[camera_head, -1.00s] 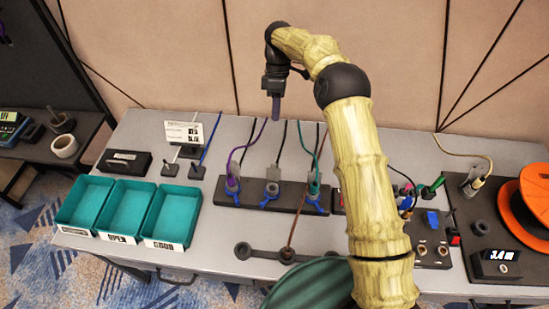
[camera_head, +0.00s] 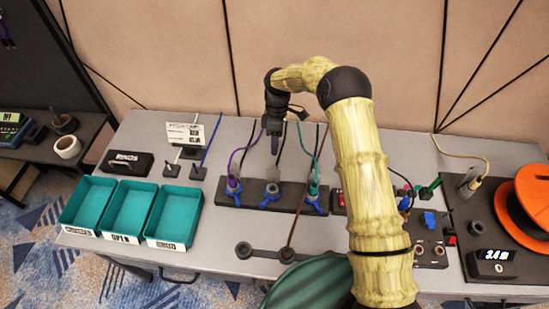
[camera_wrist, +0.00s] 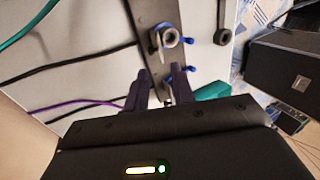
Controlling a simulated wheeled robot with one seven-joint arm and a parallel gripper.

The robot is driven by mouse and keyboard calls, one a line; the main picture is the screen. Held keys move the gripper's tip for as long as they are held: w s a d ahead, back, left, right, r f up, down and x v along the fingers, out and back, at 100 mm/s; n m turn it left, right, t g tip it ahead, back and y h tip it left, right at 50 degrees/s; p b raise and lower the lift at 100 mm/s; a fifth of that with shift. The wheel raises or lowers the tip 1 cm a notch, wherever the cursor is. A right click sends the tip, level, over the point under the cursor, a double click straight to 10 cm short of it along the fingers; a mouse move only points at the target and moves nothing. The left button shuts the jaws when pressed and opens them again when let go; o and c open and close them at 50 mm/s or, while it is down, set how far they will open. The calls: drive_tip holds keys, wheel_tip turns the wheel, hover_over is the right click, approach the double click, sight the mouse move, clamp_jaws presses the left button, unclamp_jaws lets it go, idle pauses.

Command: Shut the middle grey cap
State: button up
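A black strip (camera_head: 254,200) on the bench carries a row of three sockets. The middle socket (camera_head: 271,189) is grey and empty, with a blue tab at its front. A pale grey upright plate behind it appears to be the middle grey cap (camera_head: 272,173), standing open; its hinge is too small to make out. My gripper (camera_head: 275,149) points down above and behind this socket, apart from it. In the wrist view my gripper (camera_wrist: 161,79) has its two dark fingers spread, with nothing held. A grey ringed socket (camera_wrist: 168,37) shows beyond the fingertips; I cannot tell which one.
Purple and green cables run into the left socket (camera_head: 233,187) and right socket (camera_head: 314,189). Teal bins (camera_head: 127,238) stand left, an orange reel (camera_head: 526,204) right.

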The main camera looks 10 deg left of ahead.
sight(274, 171)
drive_tip(key=p+x, duration=0.1)
drive_tip(key=x, duration=0.5)
drive_tip(key=shift+s+f, duration=0.1)
drive_tip(key=shift+f, duration=0.05)
clamp_jaws()
